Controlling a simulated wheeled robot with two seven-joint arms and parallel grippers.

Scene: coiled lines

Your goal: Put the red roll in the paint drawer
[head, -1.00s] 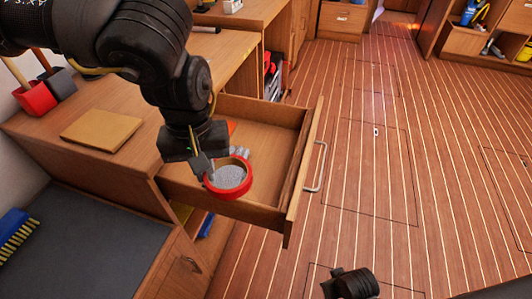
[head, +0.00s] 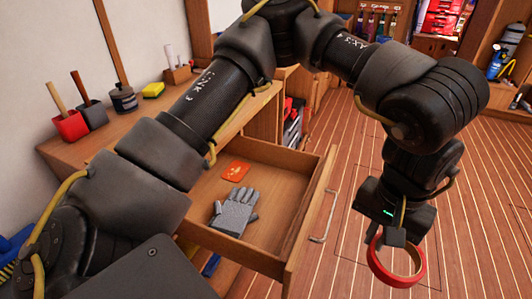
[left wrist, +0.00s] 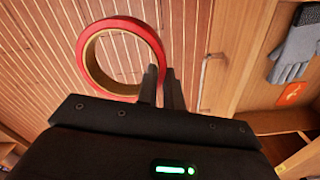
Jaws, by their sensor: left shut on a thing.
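The red roll (head: 421,266) is a ring of red tape with a tan inner core. My left gripper (head: 397,238) is shut on its rim and holds it above the floor, right of an open wooden drawer (head: 312,215). In the left wrist view the roll (left wrist: 122,24) hangs at the ends of the two fingers (left wrist: 162,84), over the planks. The drawer holds a grey glove (head: 234,212) and an orange packet (head: 236,171). No label is readable on this drawer. My right gripper is out of view.
The drawer's metal handle (head: 324,216) juts out towards the floor. A worktop left of it carries a red pot (head: 70,126), a dark jar (head: 123,98) and a yellow sponge (head: 153,90). My left arm crosses above the drawer. The floor on the right is open.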

